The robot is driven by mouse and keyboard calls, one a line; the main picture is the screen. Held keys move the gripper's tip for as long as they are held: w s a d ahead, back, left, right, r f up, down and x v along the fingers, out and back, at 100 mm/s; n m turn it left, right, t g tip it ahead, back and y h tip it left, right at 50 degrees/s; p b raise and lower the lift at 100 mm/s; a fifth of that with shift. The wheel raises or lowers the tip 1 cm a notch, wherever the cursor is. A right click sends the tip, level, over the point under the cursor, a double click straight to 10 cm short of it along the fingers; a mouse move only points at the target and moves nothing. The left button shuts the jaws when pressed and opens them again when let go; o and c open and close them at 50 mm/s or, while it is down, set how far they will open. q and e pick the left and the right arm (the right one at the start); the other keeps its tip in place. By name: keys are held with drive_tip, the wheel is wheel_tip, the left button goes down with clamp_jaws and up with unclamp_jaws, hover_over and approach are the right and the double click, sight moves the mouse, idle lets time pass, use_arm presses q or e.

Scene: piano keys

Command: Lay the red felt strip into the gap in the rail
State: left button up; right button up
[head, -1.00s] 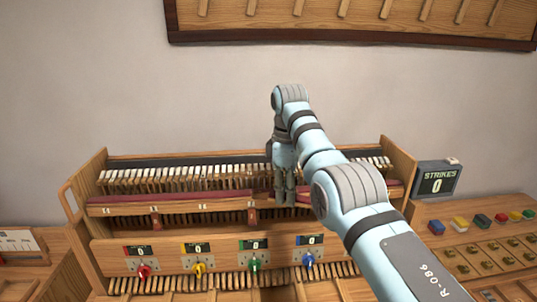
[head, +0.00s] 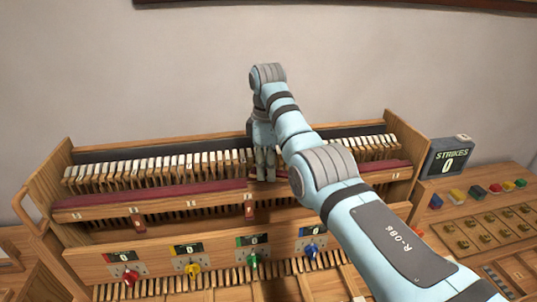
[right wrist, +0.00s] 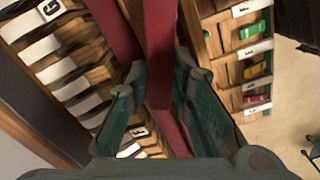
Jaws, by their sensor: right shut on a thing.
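The rail (head: 165,207) runs across the front of the keys, with red felt (head: 160,195) along its top left of my right gripper (head: 265,178) and more red felt (head: 372,176) to the right. My right gripper points down just above the rail near its middle, shut on the red felt strip. In the right wrist view the strip (right wrist: 158,60) runs between the two fingers (right wrist: 155,105), beside another red band (right wrist: 112,25). The gap is hidden behind my fingers and arm; I cannot tell whether the strip touches the rail. My left gripper is not in view.
White-topped keys (head: 150,170) stand close behind the rail. Coloured knobs with counters, such as the yellow knob (head: 193,268), sit below it. The strikes display (head: 452,157), reading 0, stands at the right. The wooden side cheeks (head: 62,165) rise at both ends.

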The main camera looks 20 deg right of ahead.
drive_tip(key=shift+w+a+f, duration=0.1)
drive_tip(key=shift+w+f, duration=0.35)
drive_tip(key=shift+f, duration=0.35)
drive_tip(key=shift+s+a+r, duration=0.1)
drive_tip(key=shift+s+r, duration=0.05)
drive_tip(key=shift+s, duration=0.35)
drive_tip(key=shift+f, duration=0.25)
drive_tip(key=o, duration=0.7)
drive_tip(key=shift+w+f, duration=0.1)
drive_tip(key=shift+w, duration=0.15)
drive_tip(key=shift+o, duration=1.2)
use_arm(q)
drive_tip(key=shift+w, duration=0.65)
use_arm(e)
drive_tip(key=shift+s, duration=0.15)
